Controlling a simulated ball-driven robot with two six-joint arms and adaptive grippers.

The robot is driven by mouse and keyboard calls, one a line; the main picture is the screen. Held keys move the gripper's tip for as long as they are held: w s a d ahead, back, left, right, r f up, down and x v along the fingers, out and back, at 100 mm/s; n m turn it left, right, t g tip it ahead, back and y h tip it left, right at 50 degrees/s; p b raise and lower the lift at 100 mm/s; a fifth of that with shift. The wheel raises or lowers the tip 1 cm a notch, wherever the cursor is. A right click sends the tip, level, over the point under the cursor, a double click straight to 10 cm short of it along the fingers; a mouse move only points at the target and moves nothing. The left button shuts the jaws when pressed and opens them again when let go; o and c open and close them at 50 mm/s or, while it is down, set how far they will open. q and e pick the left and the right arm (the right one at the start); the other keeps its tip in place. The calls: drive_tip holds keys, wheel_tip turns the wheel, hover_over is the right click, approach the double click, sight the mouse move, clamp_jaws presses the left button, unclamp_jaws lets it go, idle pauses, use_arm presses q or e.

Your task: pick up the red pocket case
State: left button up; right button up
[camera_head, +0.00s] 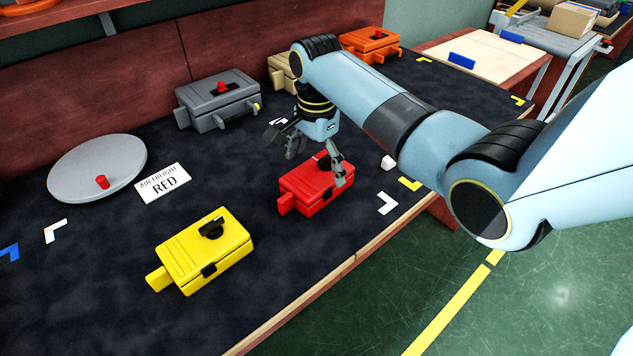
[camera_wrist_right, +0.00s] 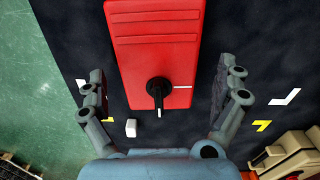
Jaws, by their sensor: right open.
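The red pocket case (camera_head: 309,191) lies on the dark mat, with a tab at its left end. In the right wrist view the case (camera_wrist_right: 153,60) shows ridges on its lid and a black knob (camera_wrist_right: 159,92) with a white mark. My right gripper (camera_head: 316,166) is over the case from above. In the wrist view its open fingers (camera_wrist_right: 168,98) stand on either side of the case, with gaps on both sides, and hold nothing. My left gripper is in neither view.
A yellow case (camera_head: 203,252) lies to the front left. A grey case (camera_head: 216,103), an orange case (camera_head: 371,45) and a tan case (camera_head: 283,73) stand at the back. A small white block (camera_head: 388,162) is right of the red case.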

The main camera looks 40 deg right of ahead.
sight(317, 173)
wheel_tip(317, 173, down, 4)
drive_tip(key=shift+s+a+f+b, duration=0.1)
drive_tip(key=shift+s+b, duration=0.05)
drive_tip(key=shift+b, duration=0.2)
drive_tip(key=c, duration=1)
